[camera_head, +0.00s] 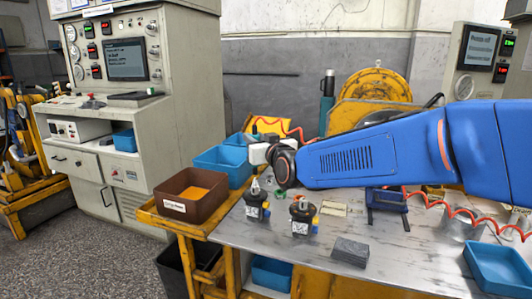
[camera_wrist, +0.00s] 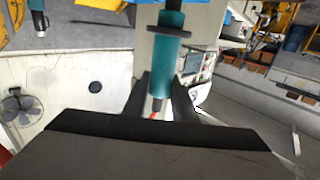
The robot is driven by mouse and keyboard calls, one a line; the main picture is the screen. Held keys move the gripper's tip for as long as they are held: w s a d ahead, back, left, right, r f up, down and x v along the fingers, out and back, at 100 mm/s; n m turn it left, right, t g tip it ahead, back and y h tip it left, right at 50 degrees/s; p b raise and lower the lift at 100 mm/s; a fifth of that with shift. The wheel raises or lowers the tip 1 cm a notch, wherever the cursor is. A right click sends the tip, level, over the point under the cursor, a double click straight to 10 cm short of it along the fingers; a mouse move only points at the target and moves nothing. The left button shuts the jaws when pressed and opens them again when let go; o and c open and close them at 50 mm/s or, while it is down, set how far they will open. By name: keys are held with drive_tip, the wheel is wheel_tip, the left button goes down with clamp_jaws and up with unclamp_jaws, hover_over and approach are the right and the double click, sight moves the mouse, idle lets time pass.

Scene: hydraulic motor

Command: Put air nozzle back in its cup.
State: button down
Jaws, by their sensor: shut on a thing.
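My gripper (camera_wrist: 159,92) is shut on the air nozzle (camera_wrist: 168,45), a teal cylinder with a dark collar, seen between its two dark fingers in the wrist view. A bit of red shows at the nozzle's lower end. In the head view my gripper (camera_head: 258,150) is at the left end of the blue arm, raised above the table's left part. A red hose (camera_head: 295,131) curves beside it. A grey metal cup (camera_head: 458,229) stands on the right of the table, partly hidden by my arm; I cannot tell for sure that it is the nozzle's cup.
Two small dark motor parts (camera_head: 300,217) and a grey block (camera_head: 350,252) stand on the metal table (camera_head: 290,255). A brown bin (camera_head: 190,207) and blue bins (camera_head: 221,160) are at left. A blue tray (camera_head: 497,270) is at right. A teal flask (camera_head: 327,88) stands behind.

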drive_tip(key=shift+r, duration=0.85)
drive_tip(key=shift+f, duration=0.1)
